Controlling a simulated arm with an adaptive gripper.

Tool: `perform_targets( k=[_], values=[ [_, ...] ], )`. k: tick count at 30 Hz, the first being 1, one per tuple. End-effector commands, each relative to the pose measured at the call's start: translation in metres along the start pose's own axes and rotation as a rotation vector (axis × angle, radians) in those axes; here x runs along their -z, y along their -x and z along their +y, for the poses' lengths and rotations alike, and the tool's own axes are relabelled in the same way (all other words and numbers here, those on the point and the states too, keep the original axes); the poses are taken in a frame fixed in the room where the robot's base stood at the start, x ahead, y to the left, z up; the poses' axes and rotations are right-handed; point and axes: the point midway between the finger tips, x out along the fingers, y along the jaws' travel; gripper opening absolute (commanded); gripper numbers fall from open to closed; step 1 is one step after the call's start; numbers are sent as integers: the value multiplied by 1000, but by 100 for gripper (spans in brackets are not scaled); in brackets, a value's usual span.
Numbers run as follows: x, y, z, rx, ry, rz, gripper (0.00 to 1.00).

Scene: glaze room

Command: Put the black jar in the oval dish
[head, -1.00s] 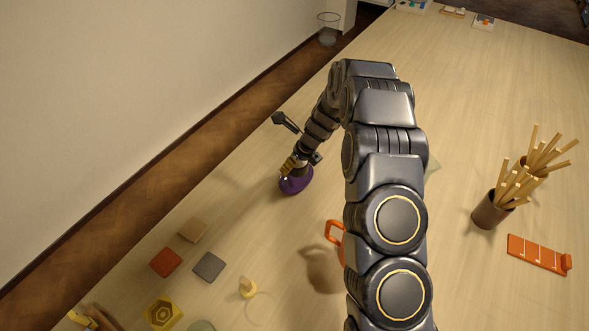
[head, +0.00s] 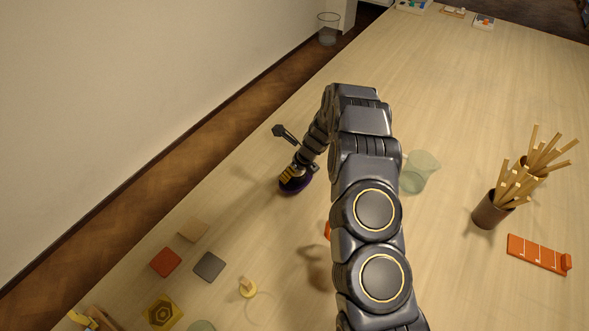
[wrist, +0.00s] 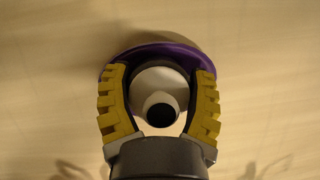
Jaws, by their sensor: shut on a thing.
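My gripper (wrist: 160,105) is shut on a round, pale-topped thing with a black round centre (wrist: 161,113), which I take to be the jar. Its sides are mostly hidden by the yellow finger pads. A purple dish (wrist: 160,52) shows around and behind the fingers in the wrist view, its rim curving beyond them. I cannot tell whether the held thing touches the dish's floor.
A greenish glass (head: 418,173) stands right of my arm. A brown pot of sticks (head: 489,212) and an orange strip (head: 537,254) lie farther right. Red (head: 165,262) and grey (head: 209,266) tiles and a yellow hexagonal piece (head: 162,311) are at lower left.

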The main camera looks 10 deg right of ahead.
Motion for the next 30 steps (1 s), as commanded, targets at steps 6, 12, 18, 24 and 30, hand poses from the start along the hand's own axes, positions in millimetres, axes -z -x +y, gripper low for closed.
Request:
perform_targets(
  k=[6,12,18,24,30],
  values=[
    [0,-1,0,0,1,-1,90],
    [0,-1,0,0,1,0,90],
    [-3,12,-1,0,1,-1,90],
    [-2,47,-1,0,-1,-1,90],
    [-3,88,-1,4,1,-2,90]
  ],
)
